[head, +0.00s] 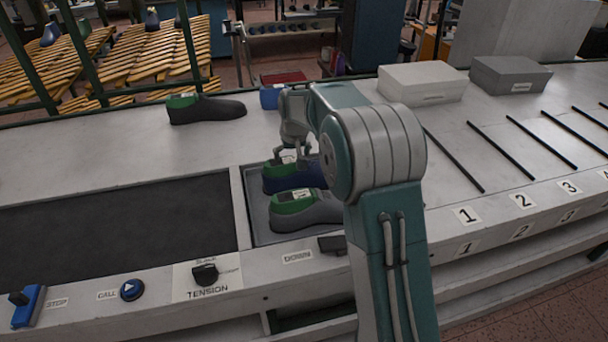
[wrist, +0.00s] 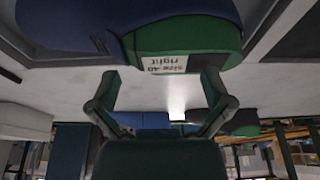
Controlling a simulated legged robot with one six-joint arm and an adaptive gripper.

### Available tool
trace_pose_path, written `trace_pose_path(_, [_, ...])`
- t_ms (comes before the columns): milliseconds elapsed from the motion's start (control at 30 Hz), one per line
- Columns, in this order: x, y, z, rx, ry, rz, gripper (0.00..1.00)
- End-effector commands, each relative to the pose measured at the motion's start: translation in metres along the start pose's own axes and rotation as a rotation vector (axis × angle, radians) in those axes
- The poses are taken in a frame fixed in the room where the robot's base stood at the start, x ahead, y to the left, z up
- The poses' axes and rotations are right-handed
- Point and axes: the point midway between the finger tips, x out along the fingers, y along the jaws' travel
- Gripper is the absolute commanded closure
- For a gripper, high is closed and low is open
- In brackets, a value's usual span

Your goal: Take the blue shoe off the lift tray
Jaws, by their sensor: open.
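The lift tray (head: 262,228) is a grey recessed tray in the bench, right of the dark belt. The blue shoe (head: 312,176) lies in its far part, with a green heel end to the left. A grey shoe (head: 305,212) with a green heel lies in front of it. My gripper (head: 288,157) is above the green end of the blue shoe, fingers pointing down. In the wrist view the blue shoe (wrist: 75,20) fills the top, with a label (wrist: 165,64) reading "size 40 right" on its green end. My gripper (wrist: 158,85) is open, its fingertips apart, with nothing between them.
A black shoe (head: 207,108) with a green heel stands on the bench behind the belt (head: 110,225). A white box (head: 422,84) and a grey box (head: 510,75) stand at the back right. Numbered lanes with black dividers (head: 500,147) lie at right, empty.

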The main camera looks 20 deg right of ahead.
Motion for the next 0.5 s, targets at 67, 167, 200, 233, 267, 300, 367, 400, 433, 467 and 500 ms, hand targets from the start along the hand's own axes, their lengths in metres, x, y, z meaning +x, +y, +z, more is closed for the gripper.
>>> trace_pose_path(67, [0.0101,0.0006,0.0005,0.001,-0.001,0.000,0.00])
trace_pose_path(167, [0.0132,0.0006,0.0004,0.001,0.001,0.000,0.00])
trace_pose_path(200, [0.0129,0.0005,0.0003,0.001,0.001,0.000,0.00])
trace_pose_path(233, [0.0127,0.0004,0.0003,0.001,0.001,0.000,0.00])
trace_pose_path(267, [0.0127,0.0003,0.0004,0.001,0.001,0.000,0.00])
trace_pose_path(300, [0.0126,0.0003,0.0004,0.001,0.001,0.000,0.00])
trace_pose_path(367, [0.0126,0.0002,0.0004,0.001,0.001,0.000,0.27])
trace_pose_path(400, [0.0126,0.0002,0.0004,0.001,0.001,0.000,0.45])
trace_pose_path(433, [0.0126,0.0002,0.0004,0.000,0.001,0.000,0.58])
trace_pose_path(467, [0.0126,0.0003,0.0004,0.000,0.001,0.001,0.71])
trace_pose_path(500, [0.0128,0.0005,0.0004,0.001,0.000,0.001,0.89])
